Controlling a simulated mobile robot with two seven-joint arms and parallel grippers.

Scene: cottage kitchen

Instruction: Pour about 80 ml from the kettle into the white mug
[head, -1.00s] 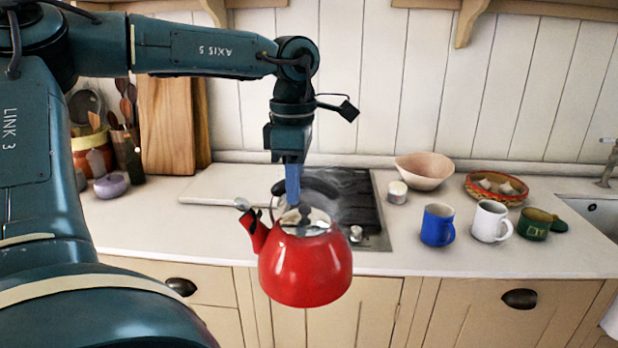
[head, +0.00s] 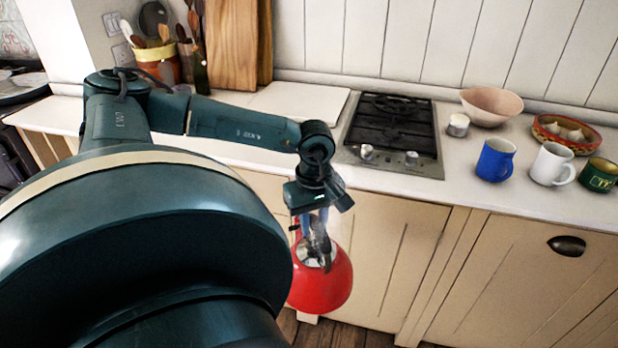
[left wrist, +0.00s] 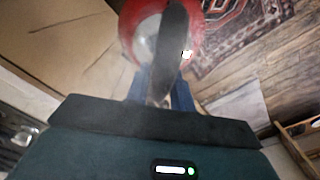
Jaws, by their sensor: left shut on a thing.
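The red kettle (head: 327,283) hangs from my left gripper (head: 316,222) in front of the lower cupboards, below counter height. The gripper is shut on the kettle's dark handle. My arm hides the kettle's left side, and I cannot make out the spout. In the left wrist view the kettle (left wrist: 193,30) shows at the top, with its dark handle (left wrist: 170,45) between the blue fingers. The white mug (head: 551,164) stands upright on the counter at the right, between the blue mug (head: 495,160) and the green mug (head: 598,175). My right gripper is not in view.
A black gas hob (head: 392,128) is set into the counter, with a small white pot (head: 458,125) beside it. The counter in front of the mugs is narrow.

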